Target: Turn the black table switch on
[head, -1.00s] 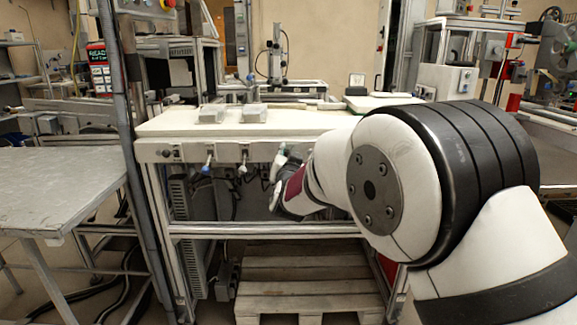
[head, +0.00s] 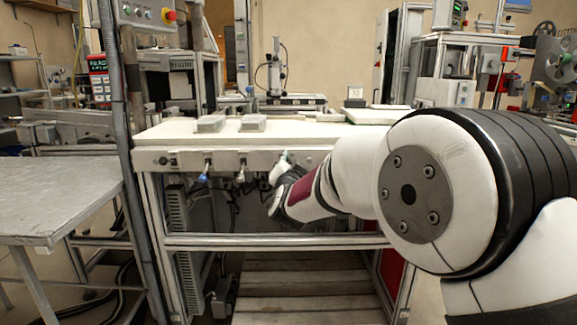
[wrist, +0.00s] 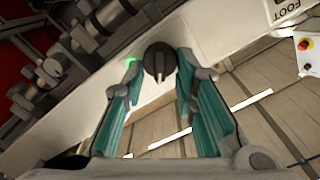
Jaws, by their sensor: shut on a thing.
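The black table switch (wrist: 157,62) is a round knob with a pale pointer line, on the pale front rail of the white table (head: 350,132). In the wrist view my gripper (wrist: 160,70) has its teal-padded fingers on either side of the knob, shut on it. A green light (wrist: 130,62) shows beside the left fingertip. In the head view my gripper (head: 281,163) is at the table's front rail, and the switch is hidden behind it.
Two switches with hanging tips, one blue (head: 204,174) and one white (head: 241,171), sit left of my gripper. Two grey blocks (head: 211,124) lie on the tabletop. A metal table (head: 60,195) stands at the left. A metal crossbar (head: 270,241) runs below the rail.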

